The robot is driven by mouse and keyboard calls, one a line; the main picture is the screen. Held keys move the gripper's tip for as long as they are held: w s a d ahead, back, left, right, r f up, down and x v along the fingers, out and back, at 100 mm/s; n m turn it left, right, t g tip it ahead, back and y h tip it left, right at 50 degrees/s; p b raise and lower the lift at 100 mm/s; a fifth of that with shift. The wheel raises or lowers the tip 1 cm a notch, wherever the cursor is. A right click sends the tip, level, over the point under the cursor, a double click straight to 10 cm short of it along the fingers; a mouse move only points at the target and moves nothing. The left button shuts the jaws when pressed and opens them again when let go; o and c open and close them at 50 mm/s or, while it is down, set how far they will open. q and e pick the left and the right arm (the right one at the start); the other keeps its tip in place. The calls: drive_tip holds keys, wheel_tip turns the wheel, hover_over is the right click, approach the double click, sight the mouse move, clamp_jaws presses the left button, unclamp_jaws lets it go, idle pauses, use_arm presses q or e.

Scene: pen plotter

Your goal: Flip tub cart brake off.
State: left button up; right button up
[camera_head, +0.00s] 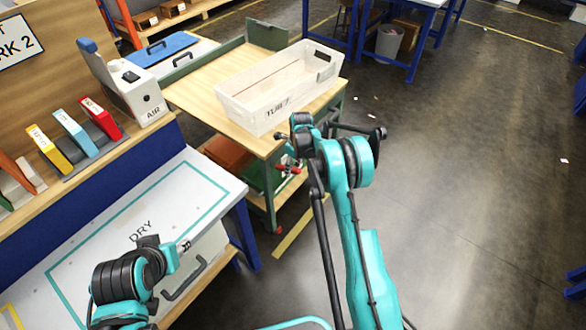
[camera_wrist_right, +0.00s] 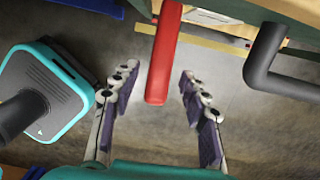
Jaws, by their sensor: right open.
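The tub cart (camera_head: 200,85) has a wooden top and green frame, and carries a white tub (camera_head: 280,88). Its red brake lever (camera_wrist_right: 165,55) hangs between the spread fingers of my right gripper (camera_wrist_right: 158,78) in the wrist view. The fingers stand open on both sides of the lever, with gaps. In the head view, my right gripper (camera_head: 288,163) is at the cart's near right corner, partly hidden by my arm, and a bit of red shows there. My left gripper (camera_head: 182,247) is over the bench marked DRY, away from the cart; its fingers are too small to judge.
A black handle bar (camera_wrist_right: 280,58) is right of the lever in the wrist view. The DRY bench (camera_head: 130,235) stands left of the cart, with a white AIR box (camera_head: 135,95) on the shelf beyond. Open floor (camera_head: 480,170) lies to the right.

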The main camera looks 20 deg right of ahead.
wheel_tip(320, 180, up, 10)
drive_tip(key=s, duration=0.1)
drive_tip(key=shift+d+r, duration=0.25)
drive_tip(key=shift+d, duration=0.15)
drive_tip(key=s+a+r+n+t, duration=0.3)
drive_tip(key=s+r+n, duration=1.1)
drive_tip(key=s+r, duration=0.35)
drive_tip(key=s+f+n+t, duration=0.1)
drive_tip(key=s+n+t, duration=0.2)
drive_tip(key=s+n, duration=1.1)
drive_tip(key=s, duration=0.4)
drive_tip(key=shift+s+a+f+h, duration=0.3)
drive_tip(key=shift+s+h, duration=0.05)
drive_tip(key=shift+h, duration=0.05)
